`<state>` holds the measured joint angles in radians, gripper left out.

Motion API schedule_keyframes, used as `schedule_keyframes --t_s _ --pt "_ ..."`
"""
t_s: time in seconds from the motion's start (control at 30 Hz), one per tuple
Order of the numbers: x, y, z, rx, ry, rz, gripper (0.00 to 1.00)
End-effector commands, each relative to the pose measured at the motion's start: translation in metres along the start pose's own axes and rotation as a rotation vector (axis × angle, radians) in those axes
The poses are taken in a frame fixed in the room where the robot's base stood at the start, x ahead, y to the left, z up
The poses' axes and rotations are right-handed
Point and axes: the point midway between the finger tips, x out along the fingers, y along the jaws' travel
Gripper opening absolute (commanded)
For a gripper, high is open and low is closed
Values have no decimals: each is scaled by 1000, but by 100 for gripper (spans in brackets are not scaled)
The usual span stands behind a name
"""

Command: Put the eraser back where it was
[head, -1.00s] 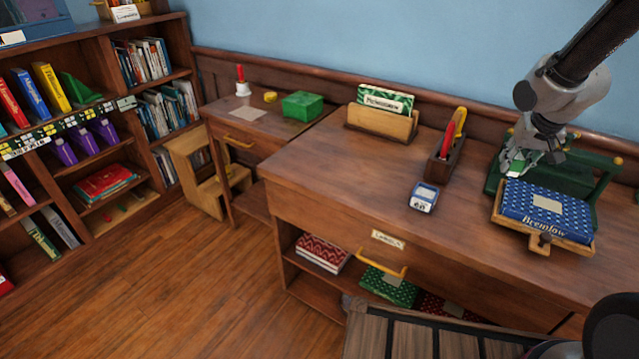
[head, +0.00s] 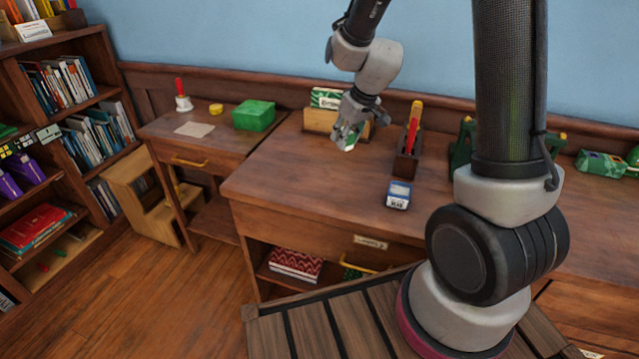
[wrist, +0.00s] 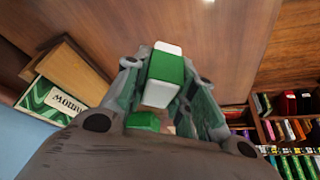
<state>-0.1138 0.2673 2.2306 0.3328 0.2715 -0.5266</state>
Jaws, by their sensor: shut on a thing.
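The eraser (head: 347,137), a green and white block, is between the fingers of my gripper (head: 349,126). My gripper is shut on it and holds it above the desk (head: 300,175), in front of the wooden card holder (head: 318,121). In the wrist view the eraser (wrist: 165,67) shows its white end and green sleeve between the two fingers (wrist: 167,84). The brown desk top lies beyond it. The gap between eraser and desk is hard to judge.
A pen holder (head: 405,163) with red and yellow items and a small blue-white box (head: 398,196) stand right of my gripper. A green box (head: 254,115), bell (head: 183,102) and yellow roll (head: 216,109) sit on the side table. The desk's front left is clear.

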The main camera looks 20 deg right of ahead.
Motion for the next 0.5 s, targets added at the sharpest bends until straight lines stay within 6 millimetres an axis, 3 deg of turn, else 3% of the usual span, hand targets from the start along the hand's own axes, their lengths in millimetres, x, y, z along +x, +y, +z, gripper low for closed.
schedule_keyframes --t_s 0.3,0.5 --pt "4 -52 -1 -426 2 -180 4" --pt "21 -71 0 -556 -2 -237 4"
